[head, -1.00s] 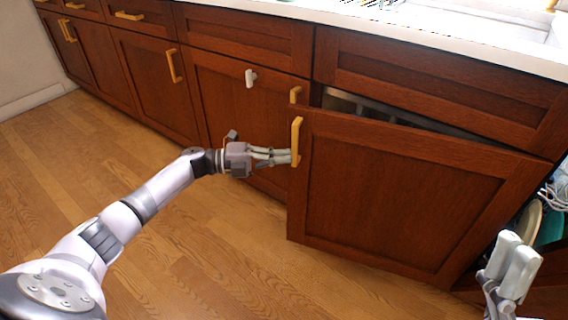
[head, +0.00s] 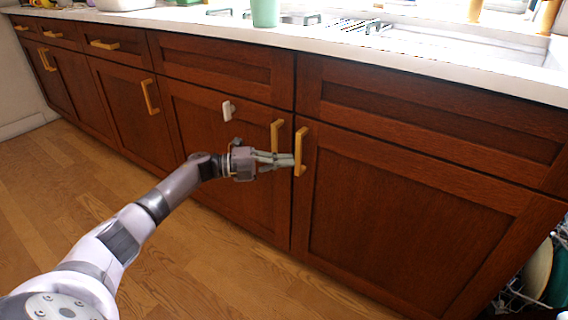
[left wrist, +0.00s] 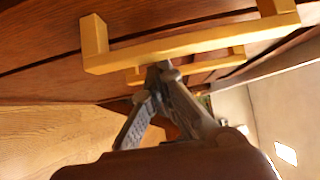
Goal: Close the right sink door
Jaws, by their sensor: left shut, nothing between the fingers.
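The right sink door (head: 410,220) is a dark reddish-brown wooden panel. In the head view it lies flush with the cabinet front, with no gap along its top edge. Its yellow handle (head: 300,150) is at its upper left corner. My left gripper (head: 290,160) is shut and empty, its fingertips at the handle. In the left wrist view the fingertips (left wrist: 160,68) are close against the yellow handle bar (left wrist: 190,45); whether they touch it I cannot tell. My right gripper is not in view.
The left sink door (head: 225,150) is shut, with its own yellow handle (head: 277,137) close beside. A white knob-like piece (head: 228,110) sticks out from it. A dishwasher rack with plates (head: 538,272) shows at the lower right. The wooden floor (head: 190,265) is clear.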

